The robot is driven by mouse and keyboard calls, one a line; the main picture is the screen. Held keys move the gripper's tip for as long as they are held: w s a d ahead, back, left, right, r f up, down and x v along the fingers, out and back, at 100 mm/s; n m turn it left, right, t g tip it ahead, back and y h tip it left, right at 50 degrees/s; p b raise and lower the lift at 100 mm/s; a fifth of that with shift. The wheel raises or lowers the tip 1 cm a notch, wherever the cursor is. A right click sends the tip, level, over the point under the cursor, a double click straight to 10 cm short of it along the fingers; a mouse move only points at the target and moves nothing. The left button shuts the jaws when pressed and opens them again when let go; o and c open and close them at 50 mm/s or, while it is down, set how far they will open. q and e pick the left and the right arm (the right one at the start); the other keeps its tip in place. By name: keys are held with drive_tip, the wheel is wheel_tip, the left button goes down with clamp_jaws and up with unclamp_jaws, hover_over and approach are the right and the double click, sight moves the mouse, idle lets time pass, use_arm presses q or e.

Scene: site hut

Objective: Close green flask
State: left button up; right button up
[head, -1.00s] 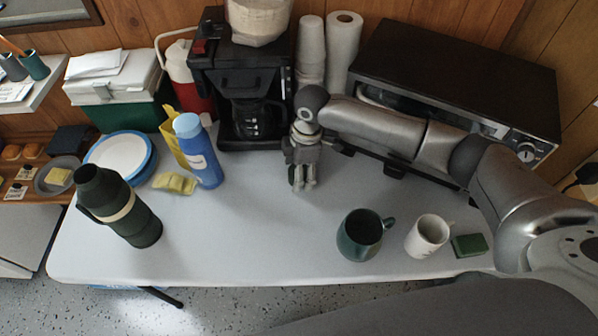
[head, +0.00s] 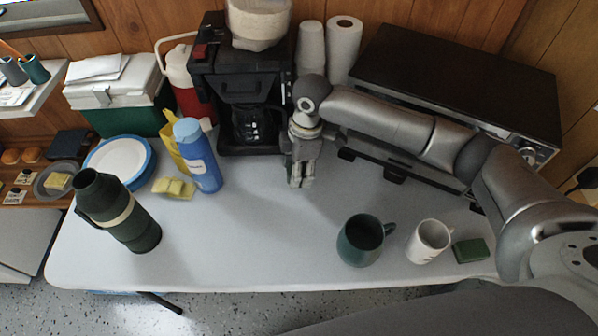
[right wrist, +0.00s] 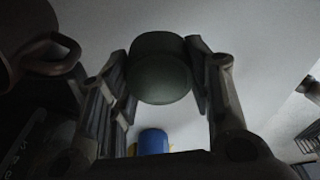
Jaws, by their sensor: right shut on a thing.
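The green flask (head: 118,211) stands at the left end of the white table, with a cream band and a dark open mouth at its top. My right gripper (head: 300,184) points down over the table in front of the coffee maker, well to the right of the flask. In the right wrist view the right gripper (right wrist: 165,90) is shut on a dark green round cap (right wrist: 160,72), held between its fingers. The cap cannot be made out in the head view. My left gripper is not in view.
A blue bottle (head: 199,158), a yellow sponge (head: 174,188) and stacked plates (head: 115,155) stand near the flask. The coffee maker (head: 243,95) and toaster oven (head: 455,80) line the back. A green mug (head: 356,243) and white mug (head: 427,241) stand front right. The table's middle front is clear.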

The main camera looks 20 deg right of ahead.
drive_tip(key=s+a+r, duration=0.5)
drive_tip(key=s+r, duration=0.3)
drive_tip(key=s, duration=0.3)
drive_tip(key=shift+s+a+r, duration=0.25)
drive_tip(key=shift+a+r, duration=0.05)
drive_tip(key=s+d+r+m+t+h, duration=0.1)
drive_tip(key=d+r+m, duration=0.2)
drive_tip(key=d+m, duration=0.7)
drive_tip(key=shift+s+d+m, duration=0.15)
drive_tip(key=shift+m, duration=3.35)
